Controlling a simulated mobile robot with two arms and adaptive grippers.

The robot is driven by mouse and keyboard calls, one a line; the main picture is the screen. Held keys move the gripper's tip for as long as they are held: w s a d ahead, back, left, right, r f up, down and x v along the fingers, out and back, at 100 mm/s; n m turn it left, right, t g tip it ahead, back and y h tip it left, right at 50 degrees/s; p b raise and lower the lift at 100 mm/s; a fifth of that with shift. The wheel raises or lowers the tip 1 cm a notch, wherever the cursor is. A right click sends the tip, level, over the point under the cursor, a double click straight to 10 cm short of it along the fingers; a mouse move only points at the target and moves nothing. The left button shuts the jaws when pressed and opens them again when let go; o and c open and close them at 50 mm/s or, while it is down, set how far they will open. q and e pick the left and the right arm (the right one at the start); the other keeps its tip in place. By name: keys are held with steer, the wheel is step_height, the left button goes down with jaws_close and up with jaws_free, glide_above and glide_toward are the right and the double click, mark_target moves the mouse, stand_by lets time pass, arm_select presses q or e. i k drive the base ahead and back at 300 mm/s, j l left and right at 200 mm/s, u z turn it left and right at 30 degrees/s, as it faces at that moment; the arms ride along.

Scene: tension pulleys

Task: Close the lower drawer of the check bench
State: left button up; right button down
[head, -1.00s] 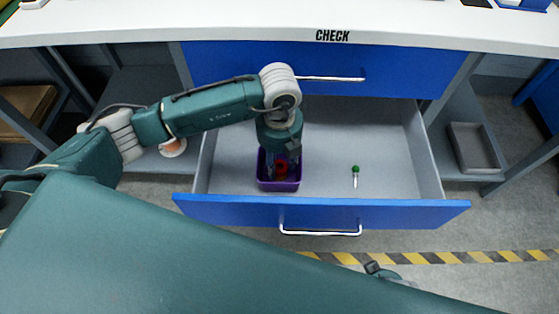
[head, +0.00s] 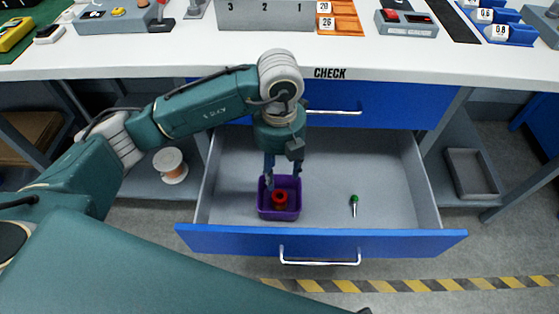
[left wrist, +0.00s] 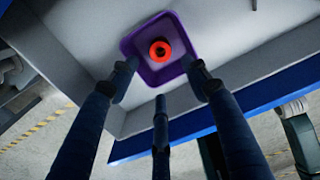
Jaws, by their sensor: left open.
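The lower drawer (head: 330,242) of the check bench stands pulled out, its blue front with a silver handle (head: 320,262) toward me. Inside it on the left is a purple bin (head: 279,214) with a red ring-shaped part (head: 280,199) in it. A green-topped screwdriver-like item (head: 354,203) lies at the drawer's right. My left gripper (head: 283,180) points down over the bin, open and empty. In the left wrist view its fingers (left wrist: 160,85) are spread, with the bin (left wrist: 135,45) and red part (left wrist: 160,51) beyond the tips. My right gripper is not seen.
The upper drawer (head: 390,103) is shut above. The white bench top (head: 180,55) carries several devices and trays at the back. A spool (head: 170,165) sits on a shelf at left, a grey tray (head: 472,172) at right. Striped floor tape (head: 420,285) runs in front.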

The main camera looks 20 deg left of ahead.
mark_target(397, 215)
steer(key=k+l, duration=0.2)
steer(key=k, duration=0.3)
steer(key=k+l, duration=0.2)
steer(key=k, duration=0.25)
